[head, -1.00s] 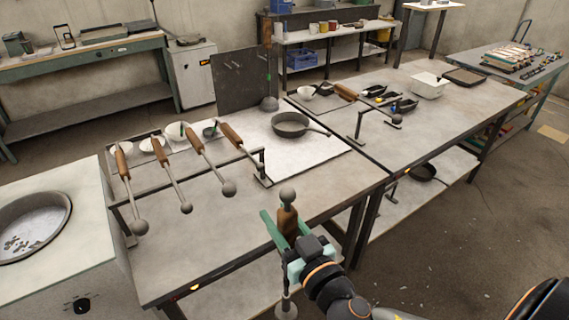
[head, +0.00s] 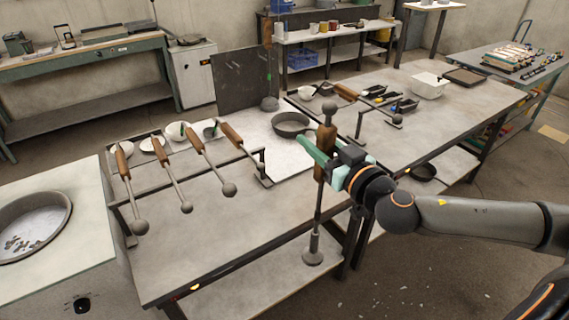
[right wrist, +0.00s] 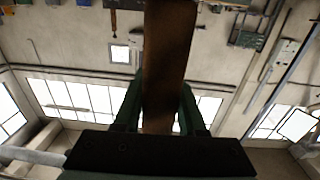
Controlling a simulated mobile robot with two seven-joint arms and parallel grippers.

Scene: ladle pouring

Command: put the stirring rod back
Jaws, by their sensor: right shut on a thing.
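My right gripper (head: 322,160) is shut on the brown wooden handle of the stirring rod (head: 327,140), in front of the tables in the head view. The rod hangs nearly upright, with a dark ball at its top and a thin shaft down to a flared grey foot (head: 313,250). In the right wrist view the handle (right wrist: 167,60) stands between the green fingers. A dark rack (head: 262,165) on the near table bears several wooden-handled tools (head: 212,165) with ball ends, lying slanted. My left gripper is not in view.
A second low rack (head: 361,122) on the right table bears another wooden-handled tool (head: 347,93). A dark pan (head: 290,125) and bowls stand behind the near rack. A large round pan (head: 35,225) sits at the left. The near table's front (head: 240,235) is bare.

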